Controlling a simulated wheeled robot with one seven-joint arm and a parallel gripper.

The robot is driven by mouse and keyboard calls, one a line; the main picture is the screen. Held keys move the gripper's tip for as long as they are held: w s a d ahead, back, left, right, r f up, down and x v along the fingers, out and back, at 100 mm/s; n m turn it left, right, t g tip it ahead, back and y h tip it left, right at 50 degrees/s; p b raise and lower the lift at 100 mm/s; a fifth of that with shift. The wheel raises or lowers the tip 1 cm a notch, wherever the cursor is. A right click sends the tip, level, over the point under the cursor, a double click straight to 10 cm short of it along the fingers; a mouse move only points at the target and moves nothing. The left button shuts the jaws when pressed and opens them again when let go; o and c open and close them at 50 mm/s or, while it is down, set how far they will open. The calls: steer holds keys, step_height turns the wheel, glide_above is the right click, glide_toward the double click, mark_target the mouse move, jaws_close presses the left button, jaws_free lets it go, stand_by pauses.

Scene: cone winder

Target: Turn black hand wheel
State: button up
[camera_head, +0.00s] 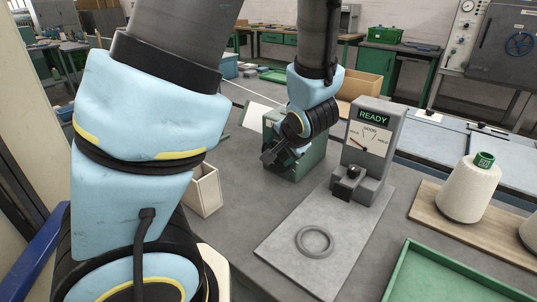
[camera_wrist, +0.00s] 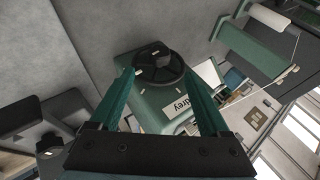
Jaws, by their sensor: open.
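The black hand wheel (camera_wrist: 172,72) sits on the face of a green machine (camera_wrist: 155,108) in the wrist view. The same green machine (camera_head: 313,160) stands on the grey table in the head view, where my arm's end largely covers the wheel. My gripper (camera_wrist: 158,74) is open, with its two green fingers pointing toward the wheel, one tip to each side of it in the picture. I cannot tell whether the fingertips touch the rim. In the head view my gripper (camera_head: 270,156) is dark and close to the machine's left side.
A grey gauge stand (camera_head: 368,145) reading READY is right of the machine, with a grey ring (camera_head: 314,241) on its base plate. A pale open box (camera_head: 204,190) stands to the left. A yarn cone (camera_head: 468,190) and green tray (camera_head: 440,285) are at right.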

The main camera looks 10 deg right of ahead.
steer(key=b+x, duration=0.4)
steer(key=x, duration=0.6)
steer(key=shift+w+f, duration=0.1)
jaws_close()
stand_by(0.4)
